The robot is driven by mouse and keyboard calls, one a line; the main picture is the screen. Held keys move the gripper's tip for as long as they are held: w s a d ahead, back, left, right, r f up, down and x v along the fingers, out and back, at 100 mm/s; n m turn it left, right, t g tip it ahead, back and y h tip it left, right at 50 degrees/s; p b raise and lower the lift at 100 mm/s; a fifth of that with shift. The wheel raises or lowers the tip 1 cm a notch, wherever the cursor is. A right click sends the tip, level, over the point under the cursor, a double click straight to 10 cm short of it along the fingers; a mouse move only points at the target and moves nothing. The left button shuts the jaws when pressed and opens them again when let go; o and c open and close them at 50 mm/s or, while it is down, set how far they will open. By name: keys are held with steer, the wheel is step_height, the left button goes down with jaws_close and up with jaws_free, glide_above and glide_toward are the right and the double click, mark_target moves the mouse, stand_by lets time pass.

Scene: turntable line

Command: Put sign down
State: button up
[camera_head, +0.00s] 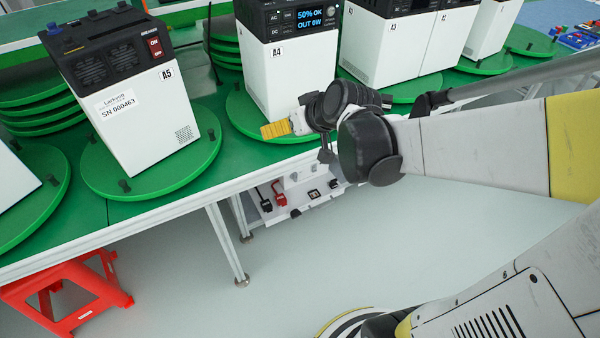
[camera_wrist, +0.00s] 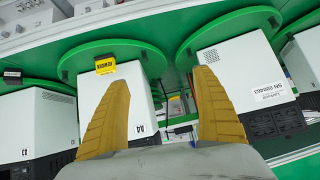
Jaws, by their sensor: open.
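A small yellow sign with dark "REWORK" lettering (camera_wrist: 105,65) is at the rim of the green turntable (camera_wrist: 75,62) by the white unit A4 (camera_wrist: 140,88) in the wrist view. It appears to rest on the turntable, just beyond the tip of the left finger and apart from it. My gripper (camera_wrist: 163,80) is open, its two yellow fingers spread with nothing between them. In the head view, my gripper (camera_head: 276,130) is in front of unit A4 (camera_head: 285,75), over the turntable's front edge. I cannot make out the sign in the head view.
Unit A5 (camera_head: 140,100) stands on its own turntable (camera_head: 98,178) to the left. More units, including A3 (camera_head: 392,50), stand to the right. Black pegs rise from the turntable rims. A red stool (camera_head: 70,300) is on the floor below. The floor in front is clear.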

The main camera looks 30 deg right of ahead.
steer(key=s+a+g, duration=0.1)
steer(key=s+a, duration=0.1)
steer(key=s, duration=0.6)
steer(key=s+a+g+h, duration=0.1)
steer(key=s+a, duration=0.1)
steer(key=s, duration=0.7)
steer(key=shift+s+a+r+m+h, duration=0.25)
steer(key=shift+a+r+m+h, duration=0.05)
steer(key=shift+a+r+m, duration=0.15)
stand_by(0.9)
